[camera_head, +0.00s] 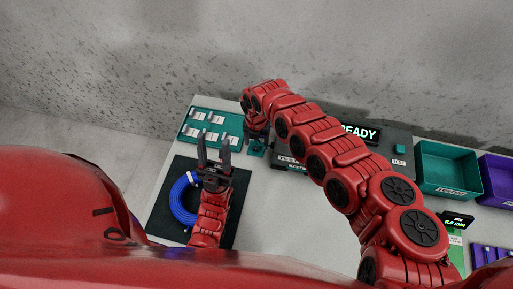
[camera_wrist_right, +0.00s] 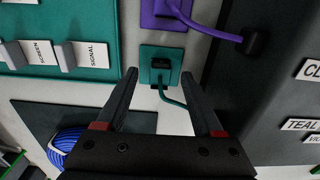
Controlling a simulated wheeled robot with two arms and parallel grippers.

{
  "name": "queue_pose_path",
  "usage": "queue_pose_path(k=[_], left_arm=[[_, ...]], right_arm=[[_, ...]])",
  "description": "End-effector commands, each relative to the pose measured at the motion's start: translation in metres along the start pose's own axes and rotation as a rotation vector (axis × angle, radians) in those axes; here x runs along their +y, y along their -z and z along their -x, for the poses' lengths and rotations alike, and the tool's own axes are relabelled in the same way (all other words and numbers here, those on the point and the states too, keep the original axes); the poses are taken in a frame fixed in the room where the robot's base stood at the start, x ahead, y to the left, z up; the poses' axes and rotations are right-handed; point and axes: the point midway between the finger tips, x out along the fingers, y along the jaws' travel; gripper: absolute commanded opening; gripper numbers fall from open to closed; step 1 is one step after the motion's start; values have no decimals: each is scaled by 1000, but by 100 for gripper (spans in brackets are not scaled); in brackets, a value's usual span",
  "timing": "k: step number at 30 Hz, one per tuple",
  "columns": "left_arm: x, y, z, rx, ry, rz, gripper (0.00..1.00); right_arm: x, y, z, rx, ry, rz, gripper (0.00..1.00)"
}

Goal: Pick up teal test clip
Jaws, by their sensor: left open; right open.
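The teal test clip (camera_wrist_right: 161,64) shows in the right wrist view as a small dark block on a teal square holder (camera_wrist_right: 150,52), with a teal lead running down and right from it. My right gripper (camera_wrist_right: 160,76) is open; its two fingers point toward the clip, one on each side in the picture. I cannot tell whether they touch it. In the head view my right gripper (camera_head: 256,137) hangs over the teal holder and hides most of it. My left gripper (camera_head: 213,143) is open and empty above the black mat (camera_head: 240,190).
A blue cable coil (camera_head: 180,205) lies on the mat. A teal rack (camera_head: 188,130) with labelled pieces is behind it. A purple holder (camera_wrist_right: 163,14) with its lead adjoins the clip. The dark tester (camera_wrist_right: 270,100) stands right. Teal (camera_head: 447,166) and purple (camera_head: 495,180) bins are farther right.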

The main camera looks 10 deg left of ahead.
Motion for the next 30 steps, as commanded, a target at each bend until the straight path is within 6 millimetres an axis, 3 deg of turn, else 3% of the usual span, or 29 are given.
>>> queue_pose_path(k=[1,8,20,30], left_arm=[[0,-1,8,0,0,0,50],[0,-1,6,0,0,0,50],[0,-1,6,0,0,0,50],[0,-1,4,0,0,0,50]], right_arm=[[1,1,-11,1,-2,-1,69],[0,0,-10,0,-1,-2,69],[0,0,-10,0,-1,-2,0],[0,0,-6,0,0,-1,0]])
